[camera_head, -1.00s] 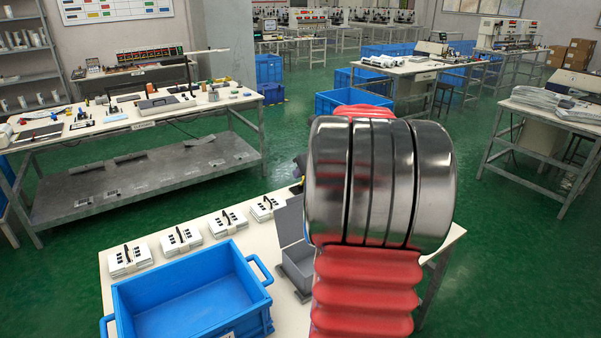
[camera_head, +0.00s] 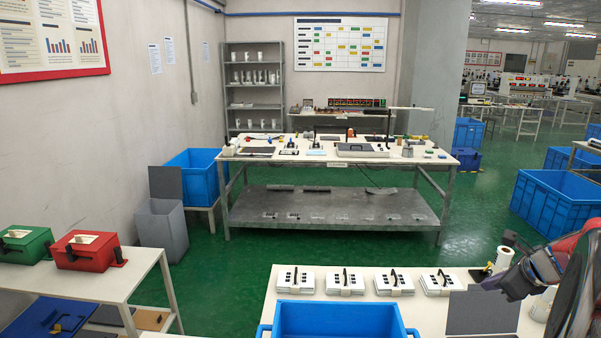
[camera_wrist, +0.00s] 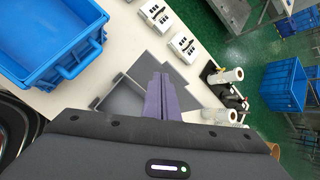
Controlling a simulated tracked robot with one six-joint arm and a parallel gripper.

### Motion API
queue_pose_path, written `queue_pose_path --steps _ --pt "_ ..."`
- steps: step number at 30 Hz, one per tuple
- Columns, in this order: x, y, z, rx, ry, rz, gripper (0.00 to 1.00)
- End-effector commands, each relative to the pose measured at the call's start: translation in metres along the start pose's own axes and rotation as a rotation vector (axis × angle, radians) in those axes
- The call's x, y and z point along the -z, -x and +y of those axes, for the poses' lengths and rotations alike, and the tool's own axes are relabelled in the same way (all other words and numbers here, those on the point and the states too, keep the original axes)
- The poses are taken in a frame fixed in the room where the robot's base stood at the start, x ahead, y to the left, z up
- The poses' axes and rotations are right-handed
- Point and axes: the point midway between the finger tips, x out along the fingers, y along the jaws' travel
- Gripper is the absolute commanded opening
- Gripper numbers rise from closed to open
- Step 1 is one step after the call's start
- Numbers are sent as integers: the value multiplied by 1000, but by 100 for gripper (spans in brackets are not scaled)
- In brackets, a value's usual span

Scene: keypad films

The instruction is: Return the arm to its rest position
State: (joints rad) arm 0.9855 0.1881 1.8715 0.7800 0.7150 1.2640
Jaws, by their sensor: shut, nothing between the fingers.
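My gripper (camera_head: 492,284) shows at the right of the head view, beside the near white table, with my arm at the right edge. In the wrist view my gripper (camera_wrist: 162,78) has its two purple fingers together, with nothing between them. It hangs above the grey box (camera_wrist: 122,100) and its flat grey lid. How high it is above them I cannot tell.
Several keypad stacks (camera_head: 345,281) line the near table behind a blue bin (camera_head: 340,322). A grey lid (camera_head: 482,312) stands right of the bin. White rolls (camera_wrist: 226,76) stand near my gripper. A side table (camera_head: 95,283) holds green and red boxes. Green floor lies between.

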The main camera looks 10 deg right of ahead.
Motion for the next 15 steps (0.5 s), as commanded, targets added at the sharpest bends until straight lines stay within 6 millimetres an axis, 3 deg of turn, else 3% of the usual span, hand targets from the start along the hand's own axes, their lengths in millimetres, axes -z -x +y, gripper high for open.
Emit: queue_pose_path --steps 5,15 --pt "1 7 46 -85 344 41 0" --pt "-26 36 160 -277 1125 38 0"
